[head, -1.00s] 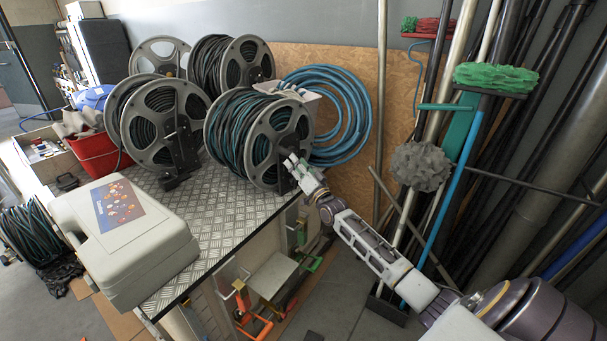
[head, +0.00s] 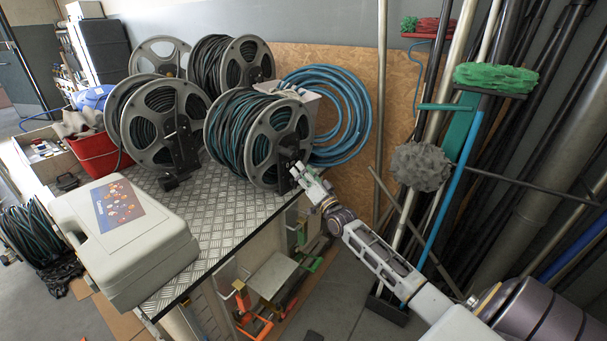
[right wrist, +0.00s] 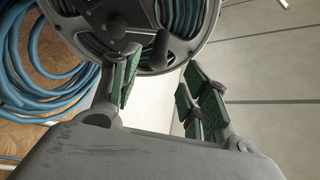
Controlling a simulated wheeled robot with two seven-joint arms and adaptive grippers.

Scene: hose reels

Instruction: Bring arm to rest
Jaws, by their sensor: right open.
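My right gripper (head: 296,168) is at the front right of the nearest hose reel (head: 262,140), close to its hub bracket. In the right wrist view the gripper's green-padded fingers (right wrist: 163,92) stand apart with nothing between them. The reel's rim and a dark knob (right wrist: 154,52) show just beyond the fingers there. From these views I cannot tell whether a finger touches the reel. My left gripper is not in view.
The reels stand on a metal checker-plate bench (head: 213,215) with a grey case (head: 125,240) at its front left. A blue hose coil (head: 352,115) hangs behind. Brooms and poles (head: 465,130) lean at the right. Tools and a low trolley (head: 272,275) stand below the bench.

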